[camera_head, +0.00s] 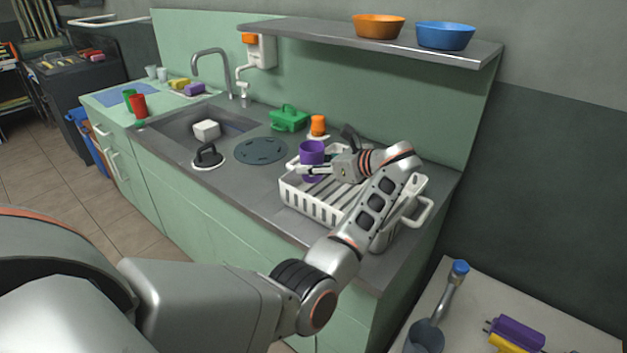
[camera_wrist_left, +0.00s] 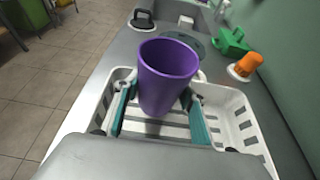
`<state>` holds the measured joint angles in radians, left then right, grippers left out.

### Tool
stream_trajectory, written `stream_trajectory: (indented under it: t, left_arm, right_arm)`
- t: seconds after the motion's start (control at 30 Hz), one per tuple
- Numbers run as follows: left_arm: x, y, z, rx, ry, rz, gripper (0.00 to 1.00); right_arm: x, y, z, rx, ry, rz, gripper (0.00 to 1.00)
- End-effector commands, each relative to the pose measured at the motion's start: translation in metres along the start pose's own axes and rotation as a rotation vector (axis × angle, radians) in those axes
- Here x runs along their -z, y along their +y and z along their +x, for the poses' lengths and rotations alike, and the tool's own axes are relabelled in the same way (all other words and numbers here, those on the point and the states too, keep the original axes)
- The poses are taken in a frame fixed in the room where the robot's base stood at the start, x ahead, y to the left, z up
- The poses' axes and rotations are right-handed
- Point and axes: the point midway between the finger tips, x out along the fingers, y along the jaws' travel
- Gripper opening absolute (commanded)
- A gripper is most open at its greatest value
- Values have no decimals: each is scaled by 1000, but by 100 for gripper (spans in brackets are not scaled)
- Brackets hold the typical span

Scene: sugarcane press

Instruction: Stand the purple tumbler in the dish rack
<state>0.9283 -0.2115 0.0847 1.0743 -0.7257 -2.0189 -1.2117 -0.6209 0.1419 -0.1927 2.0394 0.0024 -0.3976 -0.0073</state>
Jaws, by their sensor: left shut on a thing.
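The purple tumbler (camera_head: 312,152) is upright, mouth up, at the left end of the white dish rack (camera_head: 313,205). My left gripper (camera_head: 318,170) comes from the right and is shut on the tumbler. In the left wrist view the tumbler (camera_wrist_left: 166,82) stands between the two teal-lined fingers (camera_wrist_left: 158,112), over the slatted floor of the rack (camera_wrist_left: 238,115). Its base is hidden, so I cannot tell whether it touches the rack floor. My right gripper is not in view.
A shelf (camera_head: 340,33) with two bowls hangs above. The rack looks otherwise empty.

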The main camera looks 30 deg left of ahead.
Motion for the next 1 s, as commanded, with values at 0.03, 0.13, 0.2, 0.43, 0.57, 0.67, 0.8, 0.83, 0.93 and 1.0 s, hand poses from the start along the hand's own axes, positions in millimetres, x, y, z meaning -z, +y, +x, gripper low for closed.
stream_trajectory:
  t: [0.03,0.13,0.2,0.43,0.57,0.67,0.8,0.83,0.93,1.0]
  left_arm:
    - [11,1,5,-2,0,7,11]
    - [28,1,12,-3,0,8,11]
    - [40,0,16,-2,0,9,11]
    - [45,0,19,0,1,2,11]
    - [45,0,19,0,1,2,11]
    - [47,0,19,0,1,2,45]
    - [47,0,19,0,1,3,57]
    - [47,0,19,0,1,3,57]
    - [47,0,19,0,1,3,57]
    - [46,0,19,0,1,3,57]
  right_arm:
    - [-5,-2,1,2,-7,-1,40]
    - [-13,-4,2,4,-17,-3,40]
    - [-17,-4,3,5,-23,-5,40]
    - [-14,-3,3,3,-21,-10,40]
    - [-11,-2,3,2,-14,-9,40]
    - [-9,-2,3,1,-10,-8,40]
    - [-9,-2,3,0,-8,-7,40]
    - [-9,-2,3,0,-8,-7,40]
    - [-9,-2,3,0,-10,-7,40]
    - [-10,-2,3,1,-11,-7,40]
